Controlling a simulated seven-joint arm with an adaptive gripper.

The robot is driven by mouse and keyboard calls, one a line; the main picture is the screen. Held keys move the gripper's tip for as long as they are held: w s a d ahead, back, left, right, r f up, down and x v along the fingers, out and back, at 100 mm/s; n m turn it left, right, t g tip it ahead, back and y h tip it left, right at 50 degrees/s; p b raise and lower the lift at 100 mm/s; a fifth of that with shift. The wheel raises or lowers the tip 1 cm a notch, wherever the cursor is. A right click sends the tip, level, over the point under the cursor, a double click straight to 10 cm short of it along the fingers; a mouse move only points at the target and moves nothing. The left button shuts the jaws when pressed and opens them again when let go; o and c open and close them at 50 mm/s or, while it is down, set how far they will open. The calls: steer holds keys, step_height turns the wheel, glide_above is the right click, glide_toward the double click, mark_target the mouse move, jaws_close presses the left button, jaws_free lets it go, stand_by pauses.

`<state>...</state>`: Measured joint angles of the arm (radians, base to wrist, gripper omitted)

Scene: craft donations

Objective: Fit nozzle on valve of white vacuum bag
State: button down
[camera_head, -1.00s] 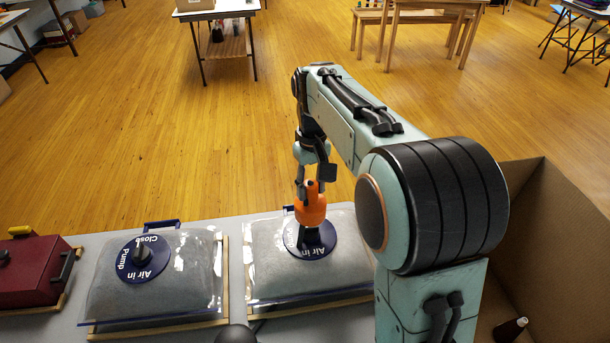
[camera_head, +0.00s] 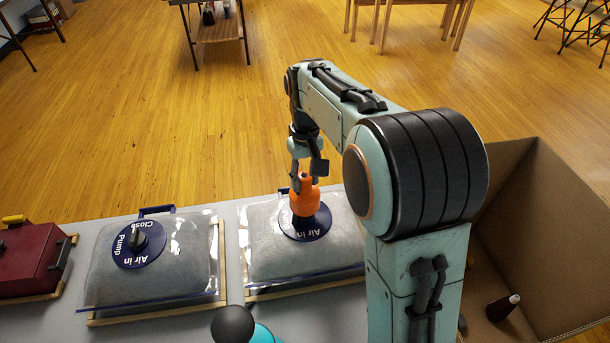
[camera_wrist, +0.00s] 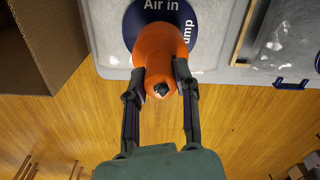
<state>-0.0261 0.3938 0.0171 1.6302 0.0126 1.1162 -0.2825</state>
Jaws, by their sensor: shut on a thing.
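My gripper (camera_head: 305,178) is shut on an orange nozzle (camera_head: 305,203), which is upright. The nozzle is over the dark blue valve disc (camera_head: 290,232) of the right-hand clear bag (camera_head: 265,262), whose filling looks greyish white. A dark part (camera_head: 317,217) shows just below and beside the nozzle. In the wrist view, both fingers flank the narrow end of the nozzle (camera_wrist: 160,52), and the disc (camera_wrist: 150,10) lettered "Air in" is beyond it. The nozzle hides the valve's centre, so I cannot tell whether it is seated.
A second clear bag (camera_head: 165,272) with a dark-knobbed valve (camera_head: 146,238) lies to the left. A dark red case (camera_head: 28,262) stands at far left. An open cardboard box (camera_head: 560,225) is on the right, with a small dark bottle (camera_head: 502,307) in it.

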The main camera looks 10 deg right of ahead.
mark_target(305, 192)
steer(key=shift+f, duration=0.25)
steer(key=shift+f, duration=0.4)
steer(key=shift+f, duration=0.35)
steer(key=shift+f, duration=0.7)
steer(key=shift+f, duration=0.35)
steer(key=c, duration=0.8)
jaws_free()
steer(key=shift+r, duration=0.1)
